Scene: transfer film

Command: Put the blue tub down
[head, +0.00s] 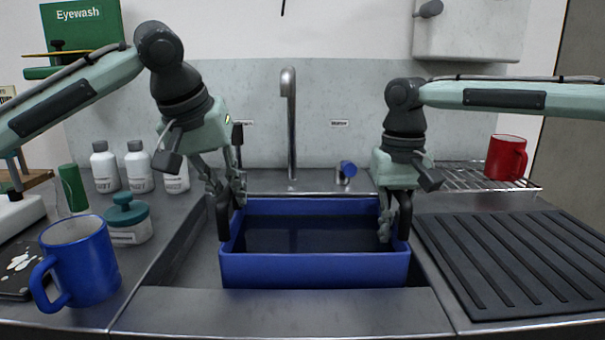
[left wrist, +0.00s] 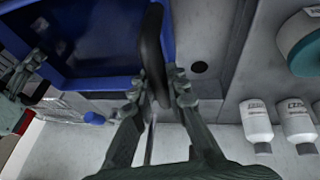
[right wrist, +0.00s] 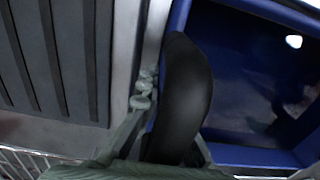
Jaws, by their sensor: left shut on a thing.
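The blue tub (head: 315,270) is in the sink basin, looking level, with a dark, shiny inside that looks like liquid. It also shows in the left wrist view (left wrist: 75,82) and right wrist view (right wrist: 250,155). My left gripper (head: 232,200) is shut on the black handle (left wrist: 150,50) at the tub's left side. My right gripper (head: 393,220) is at the right side, with a black handle (right wrist: 182,95) between its fingers; its grip is unclear. The tub's underside is hidden by the front ledge, so contact with the basin floor cannot be told.
A blue mug (head: 82,262), a teal-lidded jar (head: 128,220) and white bottles (head: 138,168) stand on the left counter. A faucet (head: 290,130) rises behind the tub. A ribbed drain mat (head: 515,262) lies right; a red mug (head: 505,158) stands on a wire rack.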

